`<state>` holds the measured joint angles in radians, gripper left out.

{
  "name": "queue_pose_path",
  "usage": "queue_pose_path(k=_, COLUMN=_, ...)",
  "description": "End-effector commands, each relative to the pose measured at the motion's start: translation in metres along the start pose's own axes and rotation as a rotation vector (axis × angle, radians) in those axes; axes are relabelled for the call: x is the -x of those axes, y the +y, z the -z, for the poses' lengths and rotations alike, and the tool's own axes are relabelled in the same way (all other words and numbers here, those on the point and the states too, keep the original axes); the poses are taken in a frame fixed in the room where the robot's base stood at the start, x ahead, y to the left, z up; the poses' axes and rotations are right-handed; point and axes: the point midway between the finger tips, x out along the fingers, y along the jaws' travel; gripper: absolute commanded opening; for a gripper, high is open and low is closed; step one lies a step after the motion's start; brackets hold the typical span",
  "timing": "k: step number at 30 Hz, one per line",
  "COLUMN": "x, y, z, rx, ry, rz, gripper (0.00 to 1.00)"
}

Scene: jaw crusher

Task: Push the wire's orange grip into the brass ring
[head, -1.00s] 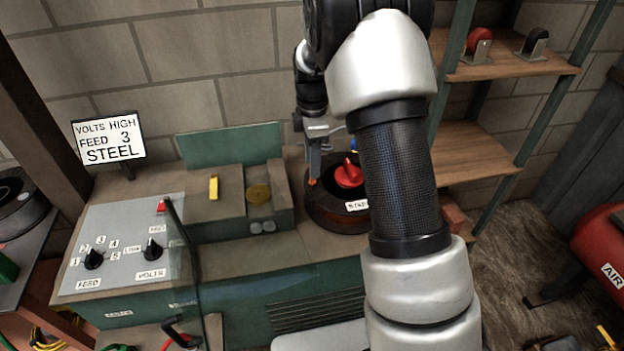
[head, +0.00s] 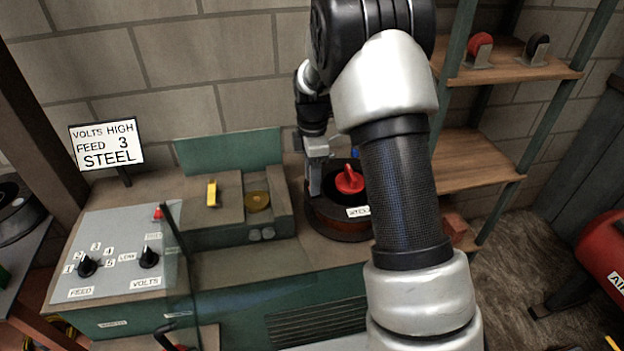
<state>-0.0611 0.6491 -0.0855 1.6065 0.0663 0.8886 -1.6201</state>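My gripper (head: 314,188) points down at the left edge of the dark wire spool (head: 328,222), which has a red knob (head: 348,180) on top and a white label. Only one grey finger shows clearly, so I cannot tell whether the gripper is open or shut. The wire's orange grip does not show; it may be hidden at the fingertips or by the spool. A round brass piece (head: 257,201), which may be the brass ring, lies on the green machine's raised block, left of my gripper and apart from it.
A yellow lever (head: 212,193) stands left of the brass piece. The control panel (head: 120,240) has FEED and VOLTS knobs, with a clear upright shield beside it. A sign (head: 107,145) reads VOLTS HIGH, FEED 3, STEEL. Wooden shelves (head: 470,160) stand right of my arm.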

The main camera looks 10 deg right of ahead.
Motion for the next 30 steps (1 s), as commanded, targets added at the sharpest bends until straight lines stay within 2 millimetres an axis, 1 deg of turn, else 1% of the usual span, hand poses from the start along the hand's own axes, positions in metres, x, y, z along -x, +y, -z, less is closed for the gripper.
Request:
queue_pose_path(k=19, x=-0.0002, y=-0.0001, z=0.0005, rx=0.000, ry=0.001, rz=0.000, gripper=0.36)
queue_pose_path(k=25, x=-0.0002, y=-0.0001, z=0.0003, rx=0.000, ry=0.000, rz=0.000, gripper=0.02)
queue_pose_path(k=26, x=-0.0001, y=-0.0001, z=0.0003, rx=0.000, ry=0.000, rz=0.000, gripper=0.00)
queue_pose_path(k=30, x=0.0000, y=-0.0001, z=0.0002, rx=0.000, ry=0.000, rz=0.000, gripper=0.00)
